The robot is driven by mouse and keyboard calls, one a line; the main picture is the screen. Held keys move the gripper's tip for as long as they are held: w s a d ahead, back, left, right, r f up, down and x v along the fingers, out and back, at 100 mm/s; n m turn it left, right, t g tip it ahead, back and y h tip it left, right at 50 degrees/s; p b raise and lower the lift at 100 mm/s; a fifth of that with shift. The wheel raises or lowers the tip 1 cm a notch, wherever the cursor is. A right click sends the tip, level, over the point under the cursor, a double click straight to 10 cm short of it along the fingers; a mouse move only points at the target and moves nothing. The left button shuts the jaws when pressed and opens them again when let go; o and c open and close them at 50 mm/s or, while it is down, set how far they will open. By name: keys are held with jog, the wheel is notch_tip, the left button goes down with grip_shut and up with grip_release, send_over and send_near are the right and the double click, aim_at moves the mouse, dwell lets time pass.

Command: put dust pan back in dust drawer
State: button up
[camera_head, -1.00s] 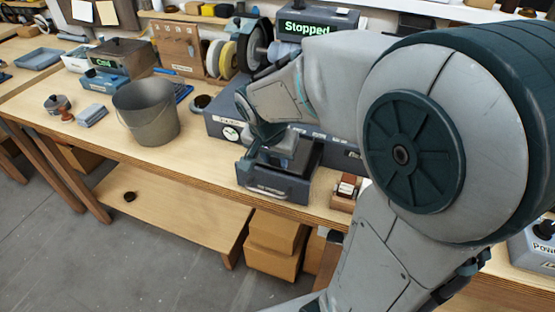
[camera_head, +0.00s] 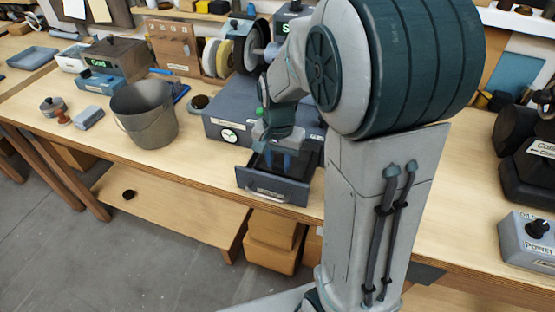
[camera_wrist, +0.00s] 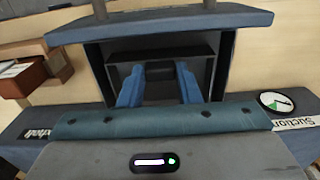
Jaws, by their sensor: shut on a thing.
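The dust drawer (camera_head: 268,188) is pulled out from the grey machine base, its handle facing the aisle. In the wrist view its front panel (camera_wrist: 160,24) lies across the top. My gripper (camera_head: 280,162) points down into the drawer. Its two blue fingers (camera_wrist: 158,84) stand apart inside the drawer walls and are shut on a dark tray-like piece (camera_wrist: 195,52), which looks like the dust pan. The pan's lower part and the contact at the fingertips are hidden, so I cannot tell whether it rests on the drawer floor.
The grey machine base (camera_head: 228,115) with a round gauge stands right behind the drawer. A metal bucket (camera_head: 145,115) stands left of it on the bench. A power box (camera_head: 528,238) is at far right.

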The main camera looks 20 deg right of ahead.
jog(key=shift+f, duration=0.15)
jog(key=o, duration=1)
jog(key=shift+c, duration=0.2)
notch_tip(320, 180, up, 12)
jog(key=f, duration=0.1)
jog(key=s+f+n+t, duration=0.2)
jog(key=s+n, duration=0.5)
jog(key=s, duration=0.7)
jog(key=shift+s+a+f+t, duration=0.15)
jog(key=shift+a+f+t, duration=0.05)
jog(key=shift+t, duration=0.3)
